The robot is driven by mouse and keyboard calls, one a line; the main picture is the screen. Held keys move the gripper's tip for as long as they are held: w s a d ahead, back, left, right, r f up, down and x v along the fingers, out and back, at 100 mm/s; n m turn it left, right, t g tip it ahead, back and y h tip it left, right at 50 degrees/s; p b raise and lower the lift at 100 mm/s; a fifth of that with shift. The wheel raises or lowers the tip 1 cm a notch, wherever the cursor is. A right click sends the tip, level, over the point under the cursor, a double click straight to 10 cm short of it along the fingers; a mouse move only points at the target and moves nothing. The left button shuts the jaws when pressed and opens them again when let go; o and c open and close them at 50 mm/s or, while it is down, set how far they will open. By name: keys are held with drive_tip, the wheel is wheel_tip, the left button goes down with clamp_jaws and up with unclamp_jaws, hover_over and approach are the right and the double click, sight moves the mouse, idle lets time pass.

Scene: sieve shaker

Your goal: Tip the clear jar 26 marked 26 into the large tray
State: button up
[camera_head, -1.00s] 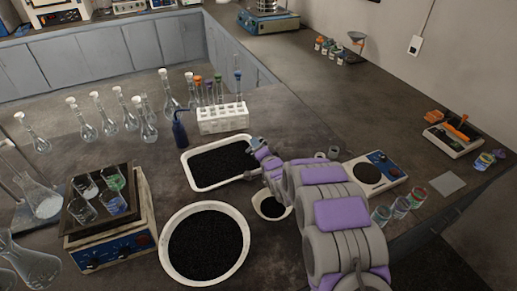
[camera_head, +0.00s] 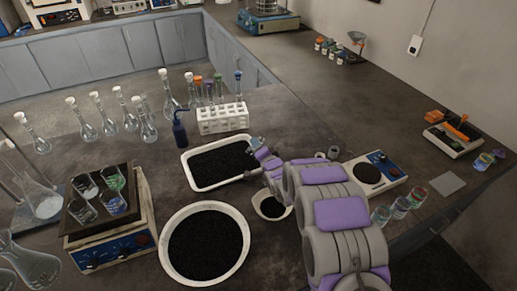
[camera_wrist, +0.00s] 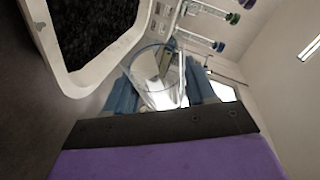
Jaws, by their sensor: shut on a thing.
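My gripper (camera_head: 256,147) is at the right edge of the white rectangular tray (camera_head: 187,160), which holds black granules, in the head view. In the wrist view its two blue fingers (camera_wrist: 163,92) are shut on the clear jar (camera_wrist: 152,72). The wrist picture is rolled, with the test tubes lying sideways, and the jar appears tipped onto its side. The tray (camera_wrist: 73,86) is close beside it at the left. I cannot read a mark on the jar or tell what is in it. In the head view the jar is too small to make out.
A round white tray of black granules (camera_head: 162,240) and a small white dish (camera_head: 258,206) are near my arm. A test-tube rack (camera_head: 222,119) and a dark blue bottle (camera_head: 180,134) stand behind. Glass jars (camera_head: 400,207) and a balance (camera_head: 392,170) are at right.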

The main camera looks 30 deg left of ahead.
drive_tip(key=shift+w+r+m+g+p, duration=0.25)
drive_tip(key=shift+m+p, duration=0.25)
drive_tip(key=shift+p, duration=0.6)
drive_tip(key=shift+w+d+f+m+g+h+p, duration=0.2)
drive_tip(key=shift+f+m+g+h+p, duration=0.25)
drive_tip(key=shift+p, duration=0.45)
drive_tip(key=shift+w+r+m+p, duration=0.15)
drive_tip(key=shift+m+p, duration=0.1)
drive_tip(key=shift+p, duration=0.5)
drive_tip(key=shift+f+g, duration=0.2)
drive_tip(key=shift+g, duration=0.1)
drive_tip(key=shift+f, duration=0.1)
drive_tip(key=shift+p, duration=0.45)
